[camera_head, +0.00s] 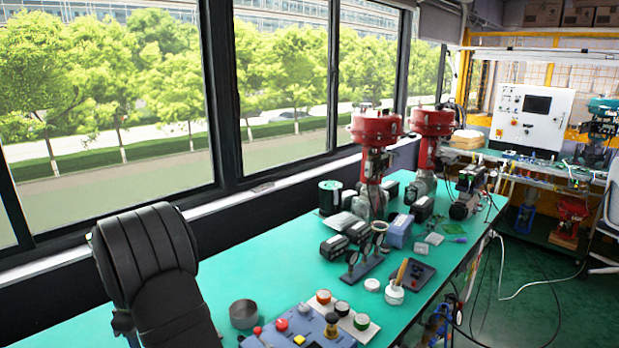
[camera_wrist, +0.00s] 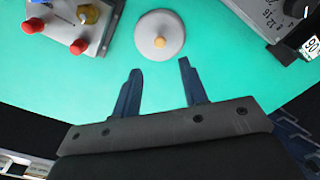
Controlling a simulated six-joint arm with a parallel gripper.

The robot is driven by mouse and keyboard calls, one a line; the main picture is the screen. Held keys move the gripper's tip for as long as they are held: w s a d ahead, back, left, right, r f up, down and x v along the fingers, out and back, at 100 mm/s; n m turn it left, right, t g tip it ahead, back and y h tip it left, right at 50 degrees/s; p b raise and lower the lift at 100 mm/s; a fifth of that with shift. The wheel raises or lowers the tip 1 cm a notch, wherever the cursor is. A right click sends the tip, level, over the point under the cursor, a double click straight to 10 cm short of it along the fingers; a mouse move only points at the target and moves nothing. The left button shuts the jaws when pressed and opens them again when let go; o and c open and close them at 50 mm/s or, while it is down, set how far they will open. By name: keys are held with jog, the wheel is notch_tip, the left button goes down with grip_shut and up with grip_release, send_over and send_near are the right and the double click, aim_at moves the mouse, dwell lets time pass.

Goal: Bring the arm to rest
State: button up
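My gripper (camera_wrist: 160,68) shows in the wrist view with its two dark blue fingers spread apart. Nothing is between the fingers, and the green tabletop (camera_wrist: 155,95) shows through the gap. A round grey disc with a yellow knob (camera_wrist: 159,35) lies just beyond the fingertips, apart from them. In the head view a black, bulky link of my arm (camera_head: 150,265) stands at the lower left, and my gripper is not visible there.
A grey control box (camera_wrist: 60,18) with red knobs is at the upper left of the wrist view; a dark dial device (camera_wrist: 283,22) is upper right. In the head view, red-topped valves (camera_head: 376,130), a button panel (camera_head: 300,328) and small parts crowd the bench (camera_head: 285,235). Windows line the left.

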notch_tip(320, 180, down, 9)
jog(key=shift+s+r, duration=0.1)
jog(key=shift+r, duration=0.1)
notch_tip(320, 180, up, 4)
jog(key=shift+f, duration=0.25)
jog(key=w+d+r, duration=0.2)
jog(key=d+r, duration=0.5)
jog(key=d, duration=0.4)
jog(key=w+d+r, duration=0.2)
jog(key=w+d, duration=0.6)
jog(key=d, duration=0.3)
jog(key=w+d+r, duration=0.1)
jog(key=w+d, duration=0.7)
jog(key=d, duration=0.2)
jog(key=w+a+f, duration=0.2)
jog(key=a+f, duration=0.3)
jog(key=a, duration=0.4)
jog(key=shift+w+f+n, duration=0.2)
jog(key=shift+f+n, duration=0.2)
jog(key=shift+a, duration=0.1)
